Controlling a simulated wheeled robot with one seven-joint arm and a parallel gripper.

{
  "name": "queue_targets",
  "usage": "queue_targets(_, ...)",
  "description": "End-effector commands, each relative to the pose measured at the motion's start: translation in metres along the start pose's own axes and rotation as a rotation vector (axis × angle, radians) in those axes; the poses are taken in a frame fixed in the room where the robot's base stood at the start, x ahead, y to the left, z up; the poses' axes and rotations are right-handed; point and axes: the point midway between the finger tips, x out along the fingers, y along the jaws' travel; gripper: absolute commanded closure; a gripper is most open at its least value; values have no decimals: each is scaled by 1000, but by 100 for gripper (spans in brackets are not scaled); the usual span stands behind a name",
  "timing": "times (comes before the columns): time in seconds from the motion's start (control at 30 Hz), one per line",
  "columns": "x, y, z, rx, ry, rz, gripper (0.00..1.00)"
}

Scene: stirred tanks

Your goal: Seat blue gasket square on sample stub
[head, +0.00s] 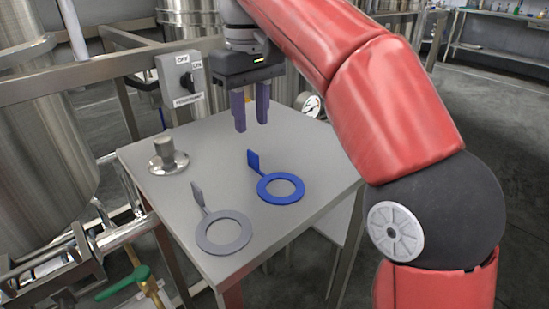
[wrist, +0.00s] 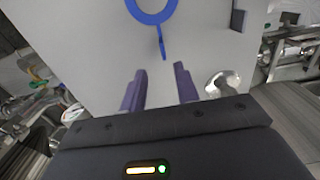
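The blue gasket (head: 280,188) is a flat ring with an upright tab, lying on the grey table. In the wrist view the blue gasket (wrist: 152,17) is at the top, its tab towards my gripper. The sample stub (head: 168,157) is a round metal flange with a short post at the table's left; it also shows in the wrist view (wrist: 222,84), right of the fingers. My gripper (head: 252,128) hangs above the table behind the gasket, fingers pointing down. In the wrist view its purple fingers (wrist: 158,82) are apart with nothing between them.
A grey gasket (head: 224,233) with an upright tab lies at the table's front left. A switch box (head: 181,78) stands behind the table's back left edge. A pressure gauge (head: 311,106) is at the back right. The table's right part (head: 325,170) is bare.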

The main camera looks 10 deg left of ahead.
Motion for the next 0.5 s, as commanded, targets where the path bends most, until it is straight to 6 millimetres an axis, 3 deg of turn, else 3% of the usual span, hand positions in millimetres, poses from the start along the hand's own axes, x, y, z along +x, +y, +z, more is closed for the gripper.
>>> queue_targets(0.33,35,-3,0,-2,-2,-1,69)
queue_targets(0.5,62,-7,-2,-1,-2,-1,69)
